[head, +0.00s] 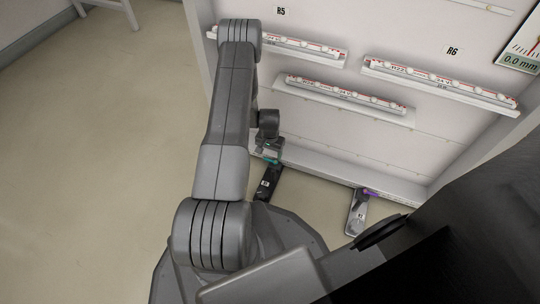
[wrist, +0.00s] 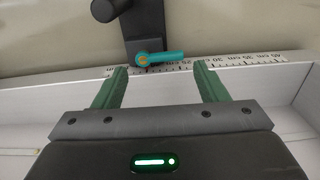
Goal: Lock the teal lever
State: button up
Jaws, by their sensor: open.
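The teal lever (wrist: 165,57) lies nearly level in the wrist view, pointing right from an orange-centred pivot on a black bracket (wrist: 145,20). In the head view the teal lever (head: 273,161) is a small strip at the head of the black bracket (head: 267,186), partly hidden by my wrist. My gripper (wrist: 158,70) is open and empty, with its two green fingers spread wide. The lever shows beyond the fingertips, between them in the picture, and no contact is visible. My gripper also shows small in the head view (head: 271,152).
A purple lever (head: 372,193) on a grey bracket (head: 356,216) stands to the right. A ledge with a ruler strip (wrist: 235,69) runs beside the teal lever. Shelves (head: 345,105) with lined-up white parts are on the panel above.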

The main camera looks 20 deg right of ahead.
aim_at(270, 161)
notch_tip(270, 161, up, 8)
jog(key=p, duration=0.2)
jog(key=shift+f, duration=0.25)
notch_tip(270, 161, down, 12)
jog(key=b, duration=0.5)
jog(key=shift+f, duration=0.1)
